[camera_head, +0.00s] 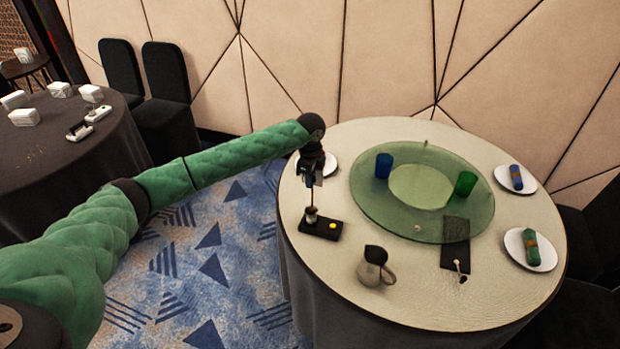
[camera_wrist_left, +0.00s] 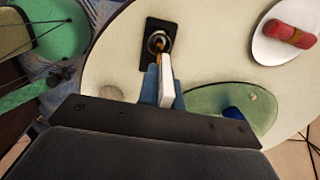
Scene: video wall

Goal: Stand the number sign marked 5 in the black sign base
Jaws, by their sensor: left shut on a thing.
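My left gripper (camera_head: 312,180) is above the left side of the round table, shut on the number sign. In the left wrist view the sign's white plate (camera_wrist_left: 166,82) is between the blue finger pads, edge-on, so its number cannot be read. The block also shows in the left wrist view (camera_wrist_left: 152,66). I cannot tell whether the stem is seated. My right gripper is out of view.
A glass turntable (camera_head: 365,215) with a blue cup (camera_head: 384,165) and a green cup (camera_head: 465,183) fills the table's middle. A jug (camera_head: 374,268) stands right of the base. A dark flat item (camera_head: 455,253) and plates with rolled napkins (camera_head: 516,178) lie farther right.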

